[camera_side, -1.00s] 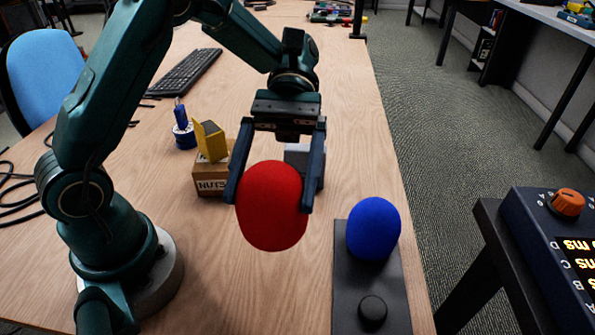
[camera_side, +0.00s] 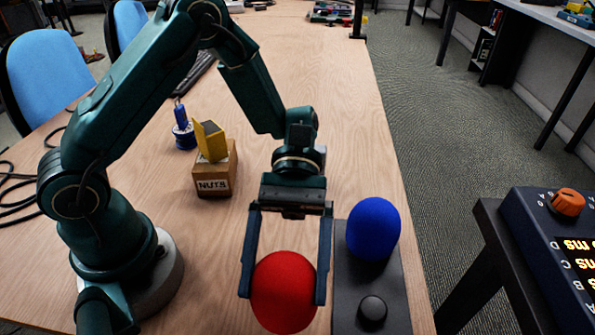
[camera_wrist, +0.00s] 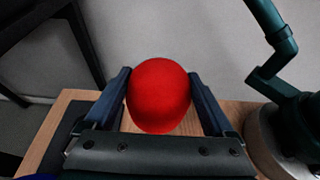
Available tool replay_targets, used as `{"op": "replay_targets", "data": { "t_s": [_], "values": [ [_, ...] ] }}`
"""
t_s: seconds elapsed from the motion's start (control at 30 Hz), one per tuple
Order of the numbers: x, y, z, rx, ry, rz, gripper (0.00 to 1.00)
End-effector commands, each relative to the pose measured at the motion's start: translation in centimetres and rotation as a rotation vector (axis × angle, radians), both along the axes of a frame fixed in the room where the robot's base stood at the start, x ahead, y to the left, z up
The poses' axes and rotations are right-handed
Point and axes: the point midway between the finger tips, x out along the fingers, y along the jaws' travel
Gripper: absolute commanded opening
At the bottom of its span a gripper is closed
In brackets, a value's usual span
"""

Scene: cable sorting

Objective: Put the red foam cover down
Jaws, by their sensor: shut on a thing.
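The red foam cover (camera_side: 284,292) is a rounded red dome between the two fingers of my gripper (camera_side: 286,285). In the side view it is low over the front part of the wooden table, left of the black stand; I cannot tell whether it touches the table. In the wrist view the red foam cover (camera_wrist: 159,95) fills the space between the fingers of my gripper (camera_wrist: 160,90), with a finger on each side. My gripper is shut on it. Its underside is hidden.
A black stand (camera_side: 345,275) with a blue foam cover (camera_side: 373,229) and a black knob (camera_side: 373,308) is close on the right. A box marked NUTS (camera_side: 214,180) with a yellow piece (camera_side: 210,142) stands behind left. Bare table (camera_side: 215,255) lies to the left.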

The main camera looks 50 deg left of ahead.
Motion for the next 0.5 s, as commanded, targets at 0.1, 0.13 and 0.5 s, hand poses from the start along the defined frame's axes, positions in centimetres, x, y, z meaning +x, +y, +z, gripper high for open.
{"op": "replay_targets", "data": {
  "t_s": [0.1, 0.13, 0.5],
  "values": [
    [-0.1, -0.2, -0.8, 0.002, 0.003, 0.001, 0.37],
    [-0.1, -0.2, -1.1, 0.002, 0.005, 0.003, 0.37],
    [-0.1, -0.2, -4.2, 0.001, -0.001, 0.003, 0.37]
  ]
}}
